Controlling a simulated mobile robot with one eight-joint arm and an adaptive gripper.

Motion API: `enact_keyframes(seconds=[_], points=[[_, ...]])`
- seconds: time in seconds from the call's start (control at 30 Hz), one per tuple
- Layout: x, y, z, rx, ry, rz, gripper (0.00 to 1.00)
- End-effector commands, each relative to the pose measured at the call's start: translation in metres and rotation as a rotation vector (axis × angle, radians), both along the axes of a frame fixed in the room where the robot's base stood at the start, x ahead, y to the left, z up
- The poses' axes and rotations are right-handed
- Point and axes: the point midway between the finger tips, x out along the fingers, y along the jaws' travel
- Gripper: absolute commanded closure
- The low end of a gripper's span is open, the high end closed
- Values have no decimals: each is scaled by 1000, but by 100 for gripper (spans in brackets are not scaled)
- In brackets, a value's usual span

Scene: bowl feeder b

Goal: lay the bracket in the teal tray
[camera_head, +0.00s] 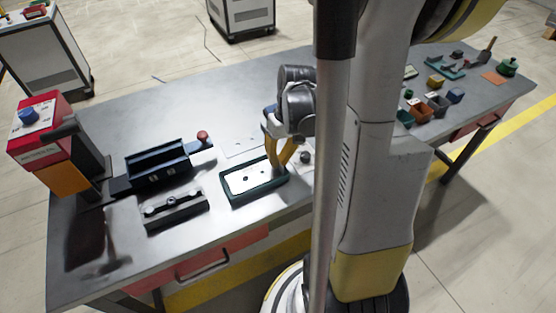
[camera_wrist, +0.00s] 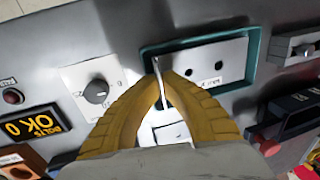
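The teal tray (camera_head: 262,196) lies near the front edge of the workbench; its rim also shows in the wrist view (camera_wrist: 254,52). The bracket (camera_head: 258,177) is a pale metal plate with two dark holes, and it appears within the tray's rim. In the wrist view the bracket (camera_wrist: 203,76) has a thin upright flange at its left end. My gripper (camera_head: 278,160) is over the tray's right end. In the wrist view the yellow fingertips of my gripper (camera_wrist: 163,90) are closed around that flange. Whether the plate rests fully on the tray floor is hard to tell.
A dark fixture with a grooved block (camera_head: 175,209) stands left of the tray. Behind it is a dark blue channel (camera_head: 157,165) with a red-knobbed lever (camera_head: 203,136). A red machine (camera_head: 45,135) stands at the far left. A knob panel (camera_wrist: 94,88) is close to my fingers.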

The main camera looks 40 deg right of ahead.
Motion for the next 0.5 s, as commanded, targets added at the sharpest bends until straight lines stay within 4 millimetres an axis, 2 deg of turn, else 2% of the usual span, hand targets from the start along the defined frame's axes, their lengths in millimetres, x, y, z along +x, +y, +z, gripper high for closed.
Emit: enact_keyframes(seconds=[0.03, 0.1, 0.13, 0.5], points=[[0, 0, -1, 0, 0, 0, 96], [0, 0, -1, 0, 0, 0, 74], [0, 0, -1, 0, 0, 0, 69], [0, -1, 1, -1, 0, -1, 69]])
